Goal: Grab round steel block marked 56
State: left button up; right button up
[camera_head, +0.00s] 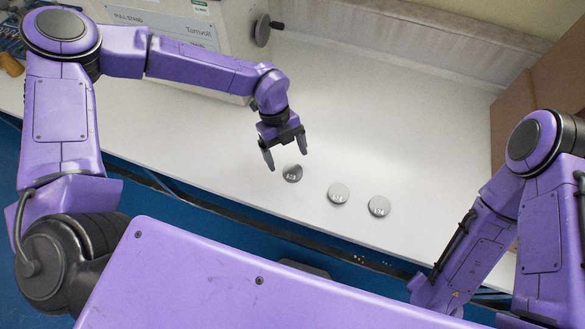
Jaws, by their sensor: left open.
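Three round steel blocks lie in a row on the white bench. The left block (292,173) is darker, and its marking is too small to read surely. The middle block (338,193) and the right block (379,206) are shiny discs with small dark markings that I cannot read for certain. My left gripper (286,160) points down, open, over the left block, with its fingertips to either side of the block in the picture. Whether the fingers touch it I cannot tell. My right arm stands at the right, and its gripper is not visible.
The white bench (400,130) is clear behind and right of the blocks. A beige machine (225,25) with a dark knob (262,30) stands at the back. A brown box (540,80) is at the right. The bench's front edge runs close below the blocks.

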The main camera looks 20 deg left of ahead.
aim_at(293, 171)
pick_arm(q)
jog(key=p+x, duration=0.1)
jog(key=x, duration=0.3)
jog(key=shift+d+f, duration=0.1)
jog(key=shift+d, duration=0.15)
jog(key=c, duration=1.4)
